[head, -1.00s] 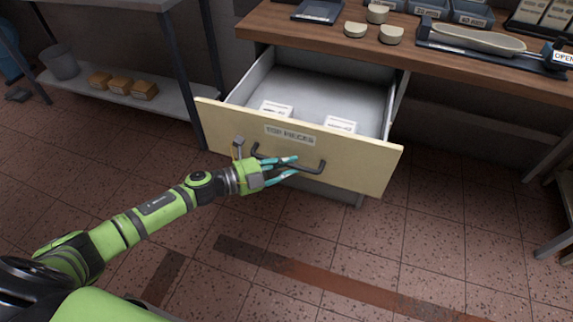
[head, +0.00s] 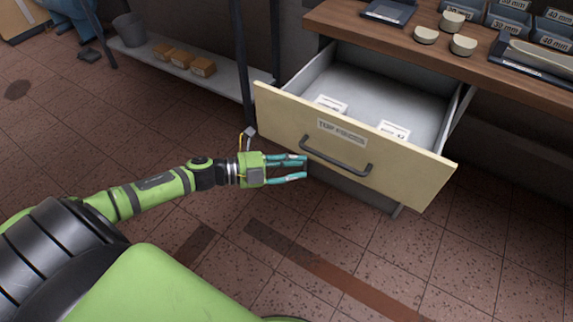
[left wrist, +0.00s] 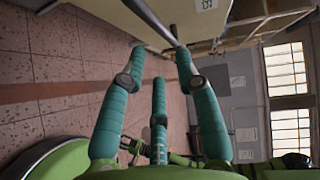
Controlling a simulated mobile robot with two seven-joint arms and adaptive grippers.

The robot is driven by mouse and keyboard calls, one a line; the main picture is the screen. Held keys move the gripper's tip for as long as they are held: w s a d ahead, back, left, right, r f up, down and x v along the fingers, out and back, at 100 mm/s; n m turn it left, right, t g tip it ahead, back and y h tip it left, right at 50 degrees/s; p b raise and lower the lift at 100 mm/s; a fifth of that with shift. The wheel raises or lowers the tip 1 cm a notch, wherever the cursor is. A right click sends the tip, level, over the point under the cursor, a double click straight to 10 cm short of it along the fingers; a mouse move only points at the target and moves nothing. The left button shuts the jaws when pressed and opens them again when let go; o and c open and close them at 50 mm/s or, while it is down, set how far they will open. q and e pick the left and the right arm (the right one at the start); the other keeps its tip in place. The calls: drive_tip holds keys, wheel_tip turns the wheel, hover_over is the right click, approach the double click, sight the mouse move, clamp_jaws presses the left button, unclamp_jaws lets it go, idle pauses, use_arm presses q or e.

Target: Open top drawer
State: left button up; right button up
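The top drawer (head: 420,180) has a cream front labelled "TOP PIECES" and is pulled well out from under the wooden counter; its grey inside shows. Its dark bar handle (head: 335,160) runs across the front. My left gripper (head: 305,168) is just left of the handle and apart from it, with its teal fingers spread and empty. In the left wrist view, the left gripper's fingers (left wrist: 160,60) are spread with nothing between them, and the dark handle (left wrist: 148,18) lies beyond the fingertips. I do not make out my right gripper.
Two white labelled packs (head: 393,131) lie inside the drawer. The wooden counter (head: 385,40) above carries pale round pieces (head: 463,45) and blue-grey bins (head: 507,18). A low shelf (head: 222,80) with small brown boxes and a bucket stands left. The tiled floor before the drawer is clear.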

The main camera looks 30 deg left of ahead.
use_arm(q)
drive_tip(key=shift+v, duration=1.1)
